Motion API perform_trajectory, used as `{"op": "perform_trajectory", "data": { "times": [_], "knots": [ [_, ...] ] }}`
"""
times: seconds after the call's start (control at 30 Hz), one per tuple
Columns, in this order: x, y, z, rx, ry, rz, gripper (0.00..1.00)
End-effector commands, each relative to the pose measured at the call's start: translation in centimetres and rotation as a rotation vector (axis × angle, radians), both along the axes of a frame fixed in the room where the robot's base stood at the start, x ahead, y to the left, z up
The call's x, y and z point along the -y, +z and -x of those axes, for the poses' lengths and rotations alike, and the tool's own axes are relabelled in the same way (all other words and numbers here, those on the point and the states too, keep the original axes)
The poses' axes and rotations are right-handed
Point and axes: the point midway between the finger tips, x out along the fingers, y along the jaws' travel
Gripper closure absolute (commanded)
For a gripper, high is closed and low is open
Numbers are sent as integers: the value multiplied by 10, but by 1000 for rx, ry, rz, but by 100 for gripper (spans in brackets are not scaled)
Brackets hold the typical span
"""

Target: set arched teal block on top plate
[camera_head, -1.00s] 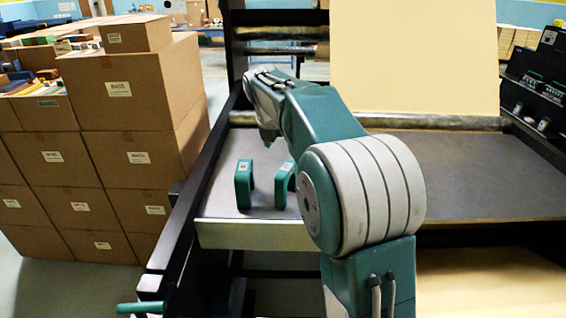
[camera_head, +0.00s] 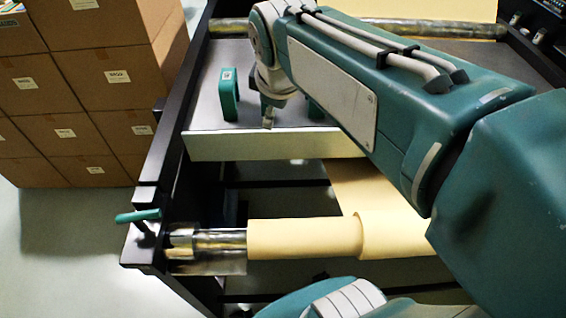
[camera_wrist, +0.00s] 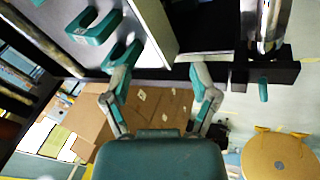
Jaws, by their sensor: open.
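Two arched teal blocks stand apart on the pale grey top plate (camera_head: 205,112) of the machine. The left teal block (camera_head: 229,95) is clear in the head view; the other teal block (camera_head: 315,108) is mostly hidden behind my arm. In the wrist view they appear as U shapes, one farther block (camera_wrist: 95,26) and one nearer block (camera_wrist: 121,54). My gripper (camera_wrist: 161,70) is open and empty, with its left finger seen close beside or overlapping the nearer block; I cannot tell whether they touch. In the head view my gripper (camera_head: 268,117) shows over the plate between the blocks.
Stacked cardboard boxes (camera_head: 70,90) stand left of the machine's black side frame (camera_head: 165,150). A teal handle (camera_head: 138,215) sticks out at the frame's front corner. A kraft paper roll (camera_head: 305,238) lies low in front. A metal roller (camera_head: 360,28) runs behind the plate.

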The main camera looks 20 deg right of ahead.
Motion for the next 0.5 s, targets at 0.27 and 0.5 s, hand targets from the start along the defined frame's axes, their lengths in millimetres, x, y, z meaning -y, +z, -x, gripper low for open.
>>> {"op": "perform_trajectory", "data": {
  "times": [0.27, 0.5],
  "knots": [
    [-17, -36, 79, 82, -477, -297, 24],
    [-24, -58, 108, 102, -697, -436, 24]
  ]
}}
